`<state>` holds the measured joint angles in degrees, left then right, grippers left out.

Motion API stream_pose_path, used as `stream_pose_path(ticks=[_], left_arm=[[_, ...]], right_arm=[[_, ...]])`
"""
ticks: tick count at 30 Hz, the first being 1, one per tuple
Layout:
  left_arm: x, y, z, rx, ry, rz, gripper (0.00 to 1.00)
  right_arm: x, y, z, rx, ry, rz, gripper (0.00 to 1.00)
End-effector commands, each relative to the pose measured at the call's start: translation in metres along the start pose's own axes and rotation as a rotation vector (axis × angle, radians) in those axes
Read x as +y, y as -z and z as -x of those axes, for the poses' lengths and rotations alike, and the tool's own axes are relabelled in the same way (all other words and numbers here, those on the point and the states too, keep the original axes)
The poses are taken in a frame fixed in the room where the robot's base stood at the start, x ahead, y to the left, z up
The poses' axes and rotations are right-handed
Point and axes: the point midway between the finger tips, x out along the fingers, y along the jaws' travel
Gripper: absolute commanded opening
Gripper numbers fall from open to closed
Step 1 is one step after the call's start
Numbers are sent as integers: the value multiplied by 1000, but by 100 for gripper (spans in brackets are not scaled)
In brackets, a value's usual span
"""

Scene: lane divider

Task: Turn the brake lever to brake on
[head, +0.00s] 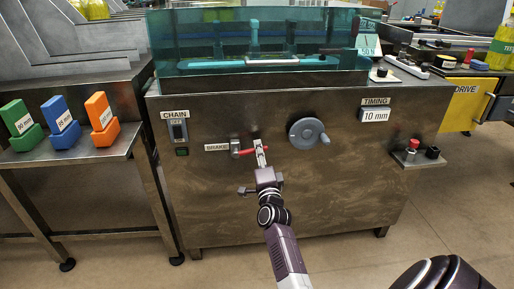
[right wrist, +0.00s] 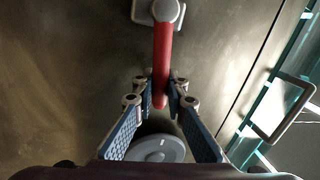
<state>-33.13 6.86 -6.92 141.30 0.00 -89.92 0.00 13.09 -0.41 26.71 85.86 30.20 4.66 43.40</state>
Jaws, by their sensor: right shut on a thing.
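The brake lever is a short red handle (head: 246,152) on a grey pivot, beside the "BRAKE" label (head: 216,147) on the machine's front panel. In the head view it points right from the pivot, nearly level. My right gripper (head: 261,152) is at its free end. In the right wrist view the red lever (right wrist: 162,50) runs down from its pivot (right wrist: 158,12), and its end lies between the fingertips of my right gripper (right wrist: 161,88), which is shut on it. I see no on or off marks. My left gripper is not in view.
A grey handwheel (head: 308,133) sits on the panel right of the lever. The chain switch (head: 178,130) is at left. A red button (head: 413,144) is on a small shelf at right. A teal clear guard (head: 210,47) covers the machine top. Coloured blocks (head: 62,122) stand on the left table.

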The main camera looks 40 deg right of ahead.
Motion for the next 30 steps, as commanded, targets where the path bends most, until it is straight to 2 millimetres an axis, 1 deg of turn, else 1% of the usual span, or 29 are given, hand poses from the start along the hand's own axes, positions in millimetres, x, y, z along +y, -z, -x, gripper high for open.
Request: stream_pose_path(ticks=[1,3,12,27,28,30], left_arm=[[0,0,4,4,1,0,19],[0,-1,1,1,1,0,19],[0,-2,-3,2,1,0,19],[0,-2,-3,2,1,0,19],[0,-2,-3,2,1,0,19],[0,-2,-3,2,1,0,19]], right_arm=[[5,0,1,6,-2,-28,0],[8,0,2,14,-3,-66,0],[15,-1,3,32,-3,-162,0],[16,-1,3,36,-3,-181,0],[16,-1,3,36,-3,-181,13],[16,-2,3,36,-3,-181,21]])
